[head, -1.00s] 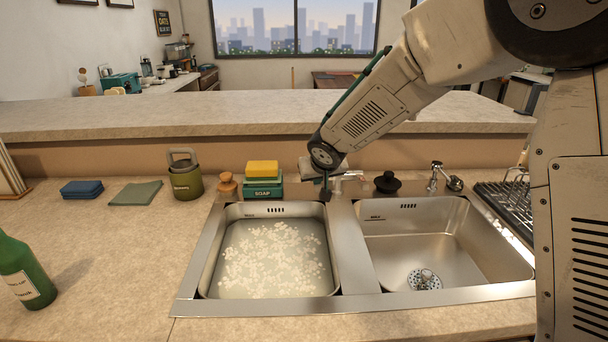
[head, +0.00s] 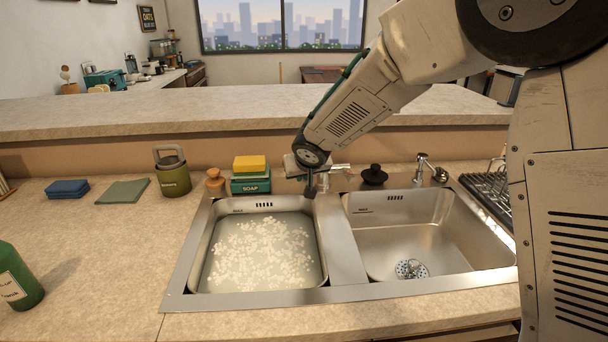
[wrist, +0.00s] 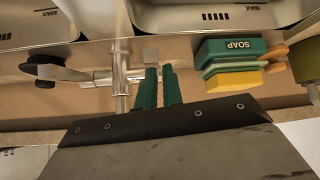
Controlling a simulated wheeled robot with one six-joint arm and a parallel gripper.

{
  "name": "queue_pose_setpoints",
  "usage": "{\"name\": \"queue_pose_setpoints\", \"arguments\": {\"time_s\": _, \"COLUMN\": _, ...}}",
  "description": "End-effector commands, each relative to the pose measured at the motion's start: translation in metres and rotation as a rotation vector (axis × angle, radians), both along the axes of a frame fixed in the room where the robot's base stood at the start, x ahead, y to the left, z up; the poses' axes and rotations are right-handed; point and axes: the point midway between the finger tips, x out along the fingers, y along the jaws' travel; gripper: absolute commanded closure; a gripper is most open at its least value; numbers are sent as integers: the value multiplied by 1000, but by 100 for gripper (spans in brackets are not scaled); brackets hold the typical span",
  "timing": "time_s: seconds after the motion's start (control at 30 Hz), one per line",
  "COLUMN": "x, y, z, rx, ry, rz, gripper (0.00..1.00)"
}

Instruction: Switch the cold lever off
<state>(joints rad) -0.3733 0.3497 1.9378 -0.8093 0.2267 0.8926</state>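The chrome tap (head: 338,170) stands behind the divider between two sinks. In the wrist view, turned upside down, its upright pipe (wrist: 121,85) is just left of my fingers. In the head view my wrist hides part of the tap.
Left sink (head: 211,240) holds sudsy water; right sink (head: 455,235) is empty. A soap box with sponges (head: 250,186), a wooden-topped item (head: 215,181) and a green canister (head: 172,176) stand left of my gripper. A black plug (head: 374,175) and soap dispenser (head: 424,165) are right.

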Motion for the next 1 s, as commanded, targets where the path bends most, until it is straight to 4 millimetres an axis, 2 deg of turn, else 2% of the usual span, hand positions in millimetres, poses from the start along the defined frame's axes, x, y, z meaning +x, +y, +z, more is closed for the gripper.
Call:
{"name": "queue_pose_setpoints", "arguments": {"time_s": 0.03, "x": -10, "y": -2, "z": -19, "rx": -15, "ry": 38, "rz": -5, "gripper": 100}}
{"name": "queue_pose_setpoints", "arguments": {"time_s": 0.07, "x": -10, "y": -2, "z": -17, "rx": -15, "ry": 37, "rz": -5, "gripper": 100}}
{"name": "queue_pose_setpoints", "arguments": {"time_s": 0.17, "x": -8, "y": 0, "z": -6, "rx": -12, "ry": 30, "rz": -4, "gripper": 100}}
{"name": "queue_pose_setpoints", "arguments": {"time_s": 0.4, "x": -3, "y": 7, "z": 40, "rx": -3, "ry": 5, "rz": -3, "gripper": 100}}
{"name": "queue_pose_setpoints", "arguments": {"time_s": 0.8, "x": -78, "y": -2, "z": 21, "rx": -4, "ry": 1, "rz": -2, "gripper": 100}}
{"name": "queue_pose_setpoints", "arguments": {"time_s": 1.0, "x": -95, "y": -3, "z": 17, "rx": -6, "ry": 0, "rz": 1, "gripper": 100}}
